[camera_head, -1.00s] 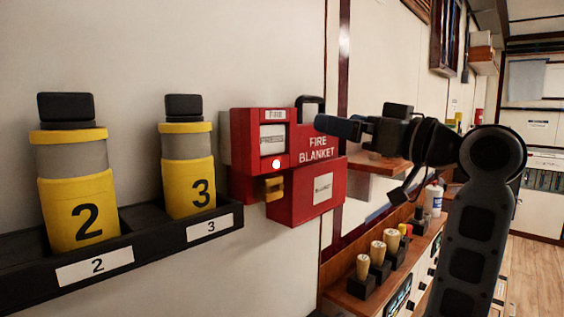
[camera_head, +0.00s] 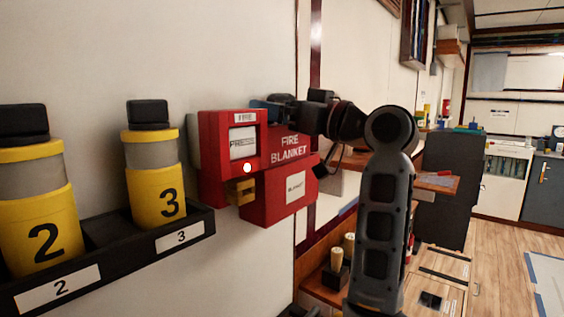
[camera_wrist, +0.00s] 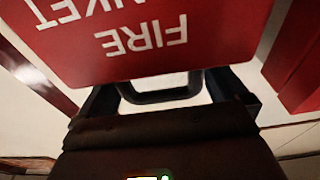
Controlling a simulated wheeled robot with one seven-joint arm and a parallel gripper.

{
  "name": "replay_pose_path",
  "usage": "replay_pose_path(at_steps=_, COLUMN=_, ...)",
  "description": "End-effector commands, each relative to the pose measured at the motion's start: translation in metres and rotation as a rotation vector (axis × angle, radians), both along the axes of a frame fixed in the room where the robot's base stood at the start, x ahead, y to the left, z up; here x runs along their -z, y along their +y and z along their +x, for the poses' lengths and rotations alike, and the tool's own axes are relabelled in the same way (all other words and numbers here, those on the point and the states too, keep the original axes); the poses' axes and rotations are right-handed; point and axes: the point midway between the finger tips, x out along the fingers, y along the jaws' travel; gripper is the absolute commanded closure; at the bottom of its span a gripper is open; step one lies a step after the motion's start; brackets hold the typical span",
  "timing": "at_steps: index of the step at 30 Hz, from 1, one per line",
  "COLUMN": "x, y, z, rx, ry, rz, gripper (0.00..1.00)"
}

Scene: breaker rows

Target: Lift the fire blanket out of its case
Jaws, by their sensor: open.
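The fire blanket is a red flat piece lettered FIRE BLANKET (camera_head: 290,147), standing up out of its red case (camera_head: 270,205), which has a white label. In the wrist view the blanket's red face (camera_wrist: 150,40) shows upside down. Its black handle (camera_wrist: 160,96) lies between the fingers of my open gripper (camera_wrist: 166,92). The fingers are on either side of the handle and do not close on it. In the head view my gripper (camera_head: 270,110) is at the top of the blanket, partly behind the fire call box, and the handle is hidden.
A red fire call box (camera_head: 230,150) with a yellow part below it is mounted just left of the blanket. Yellow canisters 2 (camera_head: 40,215) and 3 (camera_head: 153,185) stand in a black rack (camera_head: 110,275). A wooden shelf (camera_head: 440,182) is to the right.

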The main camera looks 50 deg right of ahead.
Motion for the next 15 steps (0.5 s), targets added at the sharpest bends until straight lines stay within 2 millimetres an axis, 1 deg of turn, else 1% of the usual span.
replay_pose_path(at_steps=3, x=0.0002, y=-0.0001, z=-0.0003, rx=0.0, ry=0.0, rz=0.0, gripper=0.01)
replay_pose_path(at_steps=15, x=0.0004, y=-0.0001, z=-0.0005, rx=0.0, ry=0.0, rz=0.0, gripper=0.39)
